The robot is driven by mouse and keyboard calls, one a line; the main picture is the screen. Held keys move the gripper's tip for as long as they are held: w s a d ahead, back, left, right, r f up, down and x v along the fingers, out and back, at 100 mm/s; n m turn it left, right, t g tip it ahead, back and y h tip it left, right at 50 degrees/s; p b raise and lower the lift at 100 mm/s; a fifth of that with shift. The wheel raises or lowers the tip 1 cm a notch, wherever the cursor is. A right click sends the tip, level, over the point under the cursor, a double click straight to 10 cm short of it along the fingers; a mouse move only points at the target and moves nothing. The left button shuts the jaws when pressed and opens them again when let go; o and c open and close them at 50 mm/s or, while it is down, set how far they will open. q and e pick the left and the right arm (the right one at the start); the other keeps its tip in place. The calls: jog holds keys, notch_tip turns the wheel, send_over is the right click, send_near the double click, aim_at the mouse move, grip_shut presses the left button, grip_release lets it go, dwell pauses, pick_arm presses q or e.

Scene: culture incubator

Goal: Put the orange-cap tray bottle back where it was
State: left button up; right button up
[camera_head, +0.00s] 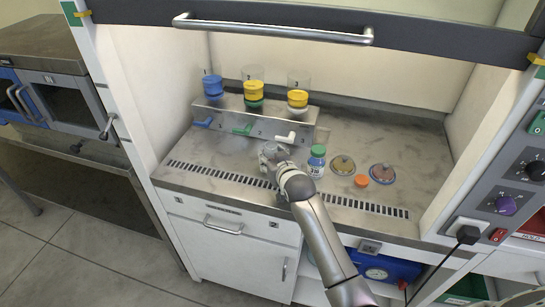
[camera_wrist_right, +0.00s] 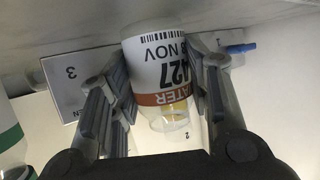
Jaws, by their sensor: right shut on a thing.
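My right gripper (camera_head: 270,153) is at the front of the dispenser shelf, over the bench of the cabinet. In the wrist view it (camera_wrist_right: 165,85) is shut on a bottle (camera_wrist_right: 163,62) with a white label reading 427 and WATER and an orange band. The bottle's clear end shows beyond the label, and I see no cap on it. In the head view the bottle is mostly hidden by the gripper. An orange cap (camera_head: 362,180) lies on the bench to the right. My left gripper is not in view.
A green-capped bottle (camera_head: 317,160) stands just right of my gripper. Two round dishes (camera_head: 343,165) (camera_head: 382,174) lie further right. The shelf (camera_head: 235,122) holds three dispensers with blue, green and white levers. A vent grille (camera_head: 215,174) runs along the front; the back right bench is clear.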

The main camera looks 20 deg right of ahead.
jog(key=shift+f, duration=0.2)
jog(key=o, duration=1.1)
jog(key=shift+r, duration=0.1)
jog(key=shift+r, duration=0.15)
jog(key=v, duration=1.2)
